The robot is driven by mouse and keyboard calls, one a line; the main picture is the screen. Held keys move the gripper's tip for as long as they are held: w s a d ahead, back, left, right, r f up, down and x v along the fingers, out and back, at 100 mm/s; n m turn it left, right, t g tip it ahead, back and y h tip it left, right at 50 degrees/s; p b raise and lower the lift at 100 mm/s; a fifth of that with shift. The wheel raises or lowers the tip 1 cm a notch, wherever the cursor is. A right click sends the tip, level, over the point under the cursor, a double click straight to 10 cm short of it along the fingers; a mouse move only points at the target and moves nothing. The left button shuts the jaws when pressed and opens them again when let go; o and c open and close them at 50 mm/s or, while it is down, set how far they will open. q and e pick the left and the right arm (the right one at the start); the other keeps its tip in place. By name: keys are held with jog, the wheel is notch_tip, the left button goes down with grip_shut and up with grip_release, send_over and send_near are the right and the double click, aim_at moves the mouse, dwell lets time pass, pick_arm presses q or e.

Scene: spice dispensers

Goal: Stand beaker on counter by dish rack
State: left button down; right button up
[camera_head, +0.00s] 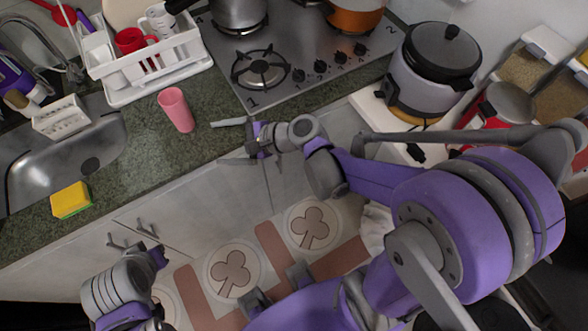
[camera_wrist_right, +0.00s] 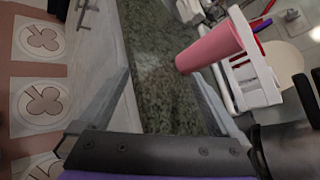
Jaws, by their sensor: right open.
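The beaker is a pink cup (camera_head: 176,109) standing upright on the green-grey counter (camera_head: 150,150), just in front of the white dish rack (camera_head: 158,85). In the right wrist view, the pink cup (camera_wrist_right: 212,47) shows beyond the fingers, with the rack (camera_wrist_right: 250,82) behind it. My right gripper (camera_head: 217,142) is open and empty over the counter's front part, to the right of the cup. Its fingers point toward the cup's side and do not touch it. My left arm's end (camera_head: 150,258) is low at the left; its fingers cannot be made out.
The rack holds a red mug (camera_head: 131,41) and a white mug (camera_head: 160,20). A sink (camera_head: 75,150) and a yellow sponge (camera_head: 71,200) lie left. The gas hob (camera_head: 300,45) is at the right, with a rice cooker (camera_head: 432,75) beyond it. Counter between cup and sponge is clear.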

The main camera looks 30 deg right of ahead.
jog(key=s+d+f+n+g+h, duration=0.2)
jog(key=s+d+n+h, duration=0.8)
jog(key=s+n, duration=0.5)
jog(key=d+n+g, duration=0.1)
jog(key=n, duration=0.2)
jog(key=shift+s+d+f, duration=0.15)
jog(key=shift+s+f, duration=0.1)
jog(key=shift+f, duration=0.1)
jog(key=shift+w+r, duration=0.1)
jog(key=shift+r, duration=0.1)
dwell(0.8)
